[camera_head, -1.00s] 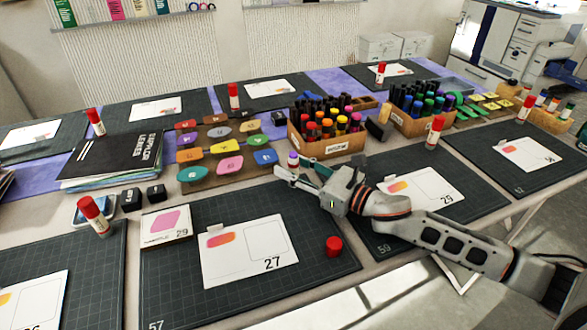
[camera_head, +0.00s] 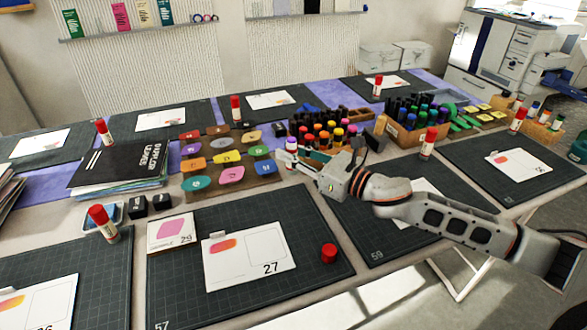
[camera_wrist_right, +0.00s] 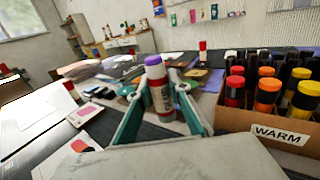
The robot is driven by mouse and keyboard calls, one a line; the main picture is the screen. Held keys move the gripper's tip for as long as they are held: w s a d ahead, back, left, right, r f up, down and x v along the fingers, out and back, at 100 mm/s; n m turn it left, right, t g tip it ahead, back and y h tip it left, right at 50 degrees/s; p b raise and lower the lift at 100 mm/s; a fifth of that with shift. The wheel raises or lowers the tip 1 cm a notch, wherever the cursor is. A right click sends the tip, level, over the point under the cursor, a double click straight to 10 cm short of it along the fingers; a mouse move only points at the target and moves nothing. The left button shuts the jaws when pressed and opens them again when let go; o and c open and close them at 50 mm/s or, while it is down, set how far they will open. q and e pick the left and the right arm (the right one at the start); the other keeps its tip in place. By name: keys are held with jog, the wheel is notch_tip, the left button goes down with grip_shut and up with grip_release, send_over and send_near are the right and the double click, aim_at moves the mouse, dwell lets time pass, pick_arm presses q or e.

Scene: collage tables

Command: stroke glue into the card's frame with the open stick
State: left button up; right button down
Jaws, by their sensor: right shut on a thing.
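The open glue stick (camera_head: 291,146), white and red with a purple tip, is held upright in my right gripper (camera_head: 284,161), above the back edge of the middle mat. In the right wrist view the stick (camera_wrist_right: 160,88) stands between the two green-sided fingers (camera_wrist_right: 158,108), which are shut on it. The white card marked 27 (camera_head: 232,272) lies flat on the dark mat. Its empty outlined frame (camera_head: 267,245) is on the card's right half, in front of and below the stick, well apart from it. A red cap (camera_head: 329,253) stands on the mat right of the card. My left gripper is out of view.
A pink-shape box marked 29 (camera_head: 171,232) sits left of the card. A tray of coloured shapes (camera_head: 228,183) is behind the mat. A marker box labelled WARM (camera_wrist_right: 280,133) stands close beside the right gripper. Another capped glue stick (camera_head: 103,223) stands at left.

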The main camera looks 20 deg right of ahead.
aim_at(291, 138)
notch_tip(291, 138, up, 5)
jog(key=shift+f+p, duration=0.2)
jog(key=shift+p, duration=0.25)
notch_tip(291, 138, up, 6)
jog(key=shift+r+p, duration=0.2)
jog(key=shift+p, duration=1)
jog(key=shift+r, duration=0.65)
jog(key=shift+s+a+f+p, duration=0.15)
jog(key=shift+f+p, duration=0.05)
jog(key=shift+p, duration=0.1)
jog(key=s+a+f+m+t+h+p, duration=0.2)
jog(key=s+a+f+h, duration=0.1)
jog(key=s+f, duration=0.6)
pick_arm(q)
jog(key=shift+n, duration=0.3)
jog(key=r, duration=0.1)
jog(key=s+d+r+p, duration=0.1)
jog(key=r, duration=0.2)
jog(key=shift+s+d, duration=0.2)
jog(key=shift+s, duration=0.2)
pick_arm(e)
jog(key=s+d+m+t+h, duration=0.1)
jog(key=s+d+m+h, duration=0.4)
jog(key=s, duration=0.7)
jog(key=d+h, duration=0.2)
jog(key=d, duration=0.1)
jog(key=shift+s+d+f, duration=0.15)
jog(key=shift+d+f, duration=0.05)
jog(key=shift+f, duration=0.05)
